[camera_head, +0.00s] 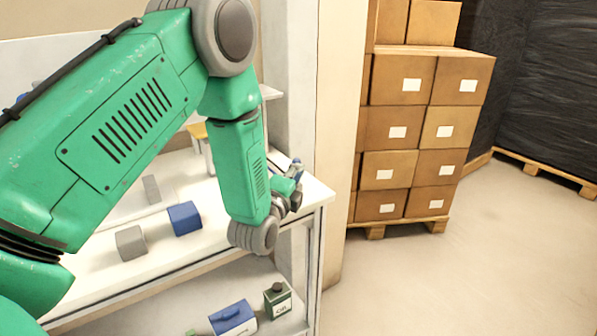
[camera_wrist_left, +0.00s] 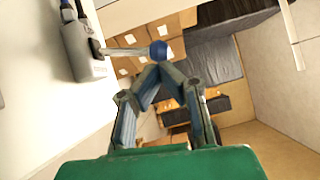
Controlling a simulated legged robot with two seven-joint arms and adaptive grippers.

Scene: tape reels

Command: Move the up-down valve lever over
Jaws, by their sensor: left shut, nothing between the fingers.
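The valve lever shows in the left wrist view as a pale rod ending in a round blue knob (camera_wrist_left: 158,51). It sticks out sideways from a grey box (camera_wrist_left: 85,50) on a white surface. My left gripper (camera_wrist_left: 160,72) is shut and empty, its fingertips meeting just below the knob in that picture. I cannot tell whether they touch it. In the head view my left gripper (camera_head: 290,190) is at the right end of the white bench, partly behind my forearm, and the lever is not clear there. My right gripper is not in view.
The white bench (camera_head: 310,196) holds a blue block (camera_head: 185,218) and a grey block (camera_head: 131,243). A blue box (camera_head: 233,318) and a green can (camera_head: 278,301) stand on the lower shelf. A pillar (camera_head: 340,120) and stacked cartons (camera_head: 402,78) stand beyond. Floor at right is clear.

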